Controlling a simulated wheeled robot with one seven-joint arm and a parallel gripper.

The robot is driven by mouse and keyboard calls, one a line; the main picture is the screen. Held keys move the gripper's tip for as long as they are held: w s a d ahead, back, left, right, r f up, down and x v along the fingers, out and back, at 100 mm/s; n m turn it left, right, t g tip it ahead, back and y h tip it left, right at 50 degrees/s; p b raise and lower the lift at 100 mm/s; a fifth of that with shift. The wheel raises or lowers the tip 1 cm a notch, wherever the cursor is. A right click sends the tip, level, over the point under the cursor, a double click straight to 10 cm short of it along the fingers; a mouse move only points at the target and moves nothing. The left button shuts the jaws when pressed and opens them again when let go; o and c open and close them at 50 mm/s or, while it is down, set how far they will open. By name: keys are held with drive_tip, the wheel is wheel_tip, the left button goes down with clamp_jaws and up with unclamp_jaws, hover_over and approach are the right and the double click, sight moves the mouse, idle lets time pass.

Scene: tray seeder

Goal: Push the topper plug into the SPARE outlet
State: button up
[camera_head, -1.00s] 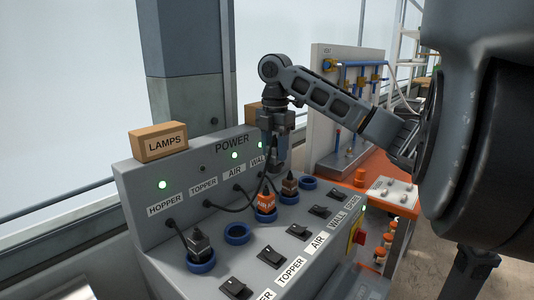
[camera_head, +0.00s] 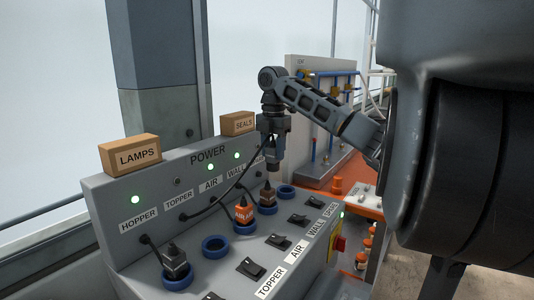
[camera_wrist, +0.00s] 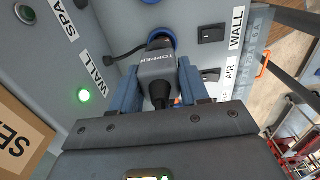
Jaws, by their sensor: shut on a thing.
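My gripper (camera_head: 272,152) is shut on the dark grey topper plug, held above the outlet panel. In the wrist view the topper plug (camera_wrist: 157,66) reads TOPPER, between the two fingers. The SPARE outlet is an empty blue ring (camera_head: 287,192) at the far right of the row. In the wrist view a blue ring (camera_wrist: 150,1), which seems to be SPARE, is cut by the top edge. The held plug appears over the WALL plug (camera_head: 267,194), apart from the panel. Its cable runs from the TOPPER position up to my gripper.
The hopper plug (camera_head: 175,262) and orange air plug (camera_head: 243,212) sit in their rings. The topper ring (camera_head: 215,246) is empty. Rocker switches (camera_head: 278,242) line the front. Boxes marked LAMPS (camera_head: 130,155) and SEALS (camera_head: 238,123) stand on the panel's top.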

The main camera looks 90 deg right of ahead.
drive_tip(key=s+d, duration=0.4)
drive_tip(key=d, duration=0.3)
drive_tip(key=shift+s+d+f, duration=0.15)
drive_tip(key=shift+s+d, duration=0.05)
drive_tip(key=shift+s, duration=0.05)
drive_tip(key=shift+f, duration=0.1)
drive_tip(key=shift+f+b, duration=1.5)
drive_tip(key=shift+f, duration=3.95)
drive_tip(key=shift+f+p, duration=0.3)
drive_tip(key=shift+p, duration=0.2)
drive_tip(key=shift+f, duration=0.4)
drive_tip(key=o, duration=1.2)
drive_tip(key=shift+o, duration=0.2)
wheel_tip(320, 180, up, 8)
